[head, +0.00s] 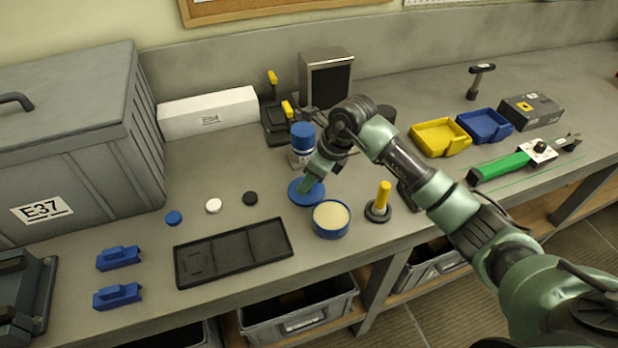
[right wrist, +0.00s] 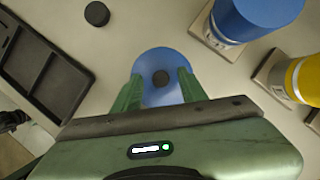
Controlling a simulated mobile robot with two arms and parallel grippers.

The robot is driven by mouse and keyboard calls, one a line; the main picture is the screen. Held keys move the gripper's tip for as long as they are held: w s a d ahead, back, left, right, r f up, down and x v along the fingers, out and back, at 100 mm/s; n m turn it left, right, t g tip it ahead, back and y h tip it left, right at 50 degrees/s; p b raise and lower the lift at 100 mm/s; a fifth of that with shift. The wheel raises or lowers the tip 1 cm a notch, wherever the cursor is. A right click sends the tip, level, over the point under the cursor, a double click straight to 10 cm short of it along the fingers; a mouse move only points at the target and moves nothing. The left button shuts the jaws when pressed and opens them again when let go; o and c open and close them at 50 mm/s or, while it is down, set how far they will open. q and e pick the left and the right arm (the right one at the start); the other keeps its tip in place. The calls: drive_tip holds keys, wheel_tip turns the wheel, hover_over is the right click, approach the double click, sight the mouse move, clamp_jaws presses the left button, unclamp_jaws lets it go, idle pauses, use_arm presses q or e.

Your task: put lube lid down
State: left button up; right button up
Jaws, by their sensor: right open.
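The lube lid is a blue disc (head: 298,196) lying flat on the bench, just behind and left of the open lube tub. In the right wrist view the blue lid (right wrist: 160,58) shows a dark round knob at its middle. The lube tub (head: 331,218) is blue, with pale cream grease inside. My right gripper (head: 309,184) is over the lid. In the right wrist view its green fingers (right wrist: 157,85) are apart, one on each side of the knob, and hold nothing. My left gripper is out of view.
A blue-capped bottle (head: 302,138) stands close behind the lid. A yellow-handled tool (head: 383,197) stands right of the tub. A black tray (head: 234,252) lies front left, with a black puck (head: 250,198) behind it. Yellow (head: 440,137) and blue (head: 485,125) bins are farther right.

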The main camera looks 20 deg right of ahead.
drive_tip(key=b+v, duration=0.2)
drive_tip(key=v, duration=0.9)
drive_tip(key=shift+d+r, duration=0.15)
drive_tip(key=shift+r, duration=0.1)
drive_tip(key=shift+s, duration=0.15)
